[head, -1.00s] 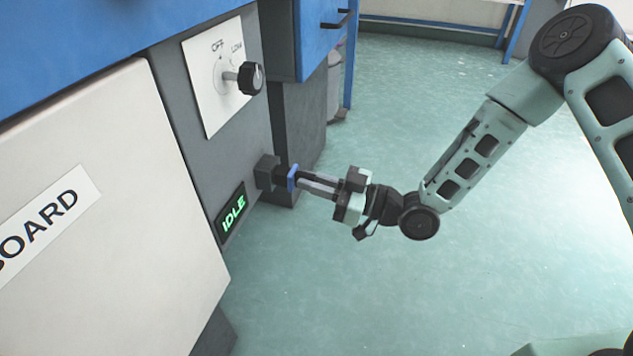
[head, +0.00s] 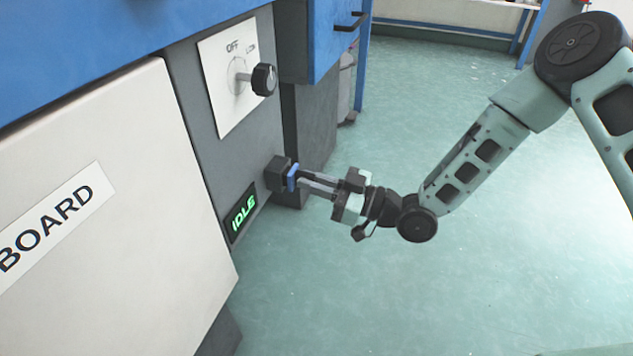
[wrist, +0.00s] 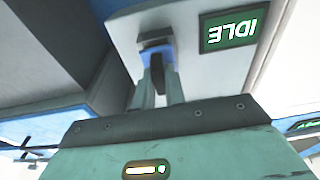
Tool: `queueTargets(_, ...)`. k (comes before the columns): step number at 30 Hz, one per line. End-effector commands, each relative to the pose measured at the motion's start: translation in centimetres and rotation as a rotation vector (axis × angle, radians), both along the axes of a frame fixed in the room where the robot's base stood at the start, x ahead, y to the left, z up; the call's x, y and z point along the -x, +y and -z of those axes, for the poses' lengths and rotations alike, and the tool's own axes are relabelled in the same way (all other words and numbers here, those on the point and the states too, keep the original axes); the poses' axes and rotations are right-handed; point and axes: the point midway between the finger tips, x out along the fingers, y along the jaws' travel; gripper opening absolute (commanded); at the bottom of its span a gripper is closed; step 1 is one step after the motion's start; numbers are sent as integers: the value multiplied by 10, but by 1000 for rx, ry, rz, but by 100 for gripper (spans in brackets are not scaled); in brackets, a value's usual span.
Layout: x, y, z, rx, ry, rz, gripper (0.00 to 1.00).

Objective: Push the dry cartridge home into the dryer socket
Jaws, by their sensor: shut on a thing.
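The dry cartridge (head: 292,178) has a blue collar and a dark body. Its front end is in the dark dryer socket (head: 276,172) on the grey panel, and the collar sits at or very close to the socket's face; I cannot tell if any gap is left. My gripper (head: 307,183) is shut on the cartridge's dark rear part, in line with the socket. In the wrist view the cartridge (wrist: 157,72) shows dark between my two grey fingers, with the socket (wrist: 155,33) straight beyond. The inside of the socket is hidden.
A green lit display reading IDLE (head: 242,213) is just left of the socket. A black knob (head: 264,79) on a white plate stands out above it. A pale door with a BOARD label (head: 50,218) is at left. The green floor (head: 330,290) is clear.

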Motion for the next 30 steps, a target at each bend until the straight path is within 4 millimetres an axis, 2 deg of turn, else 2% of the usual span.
queueTargets(20, -4, 11, 0, -1, 0, 0, 0)
queueTargets(21, -4, 11, 0, -1, 0, 0, 23)
queueTargets(23, -4, 10, 0, -1, 0, 0, 38)
queueTargets(30, -4, 10, 0, 0, 0, 0, 38)
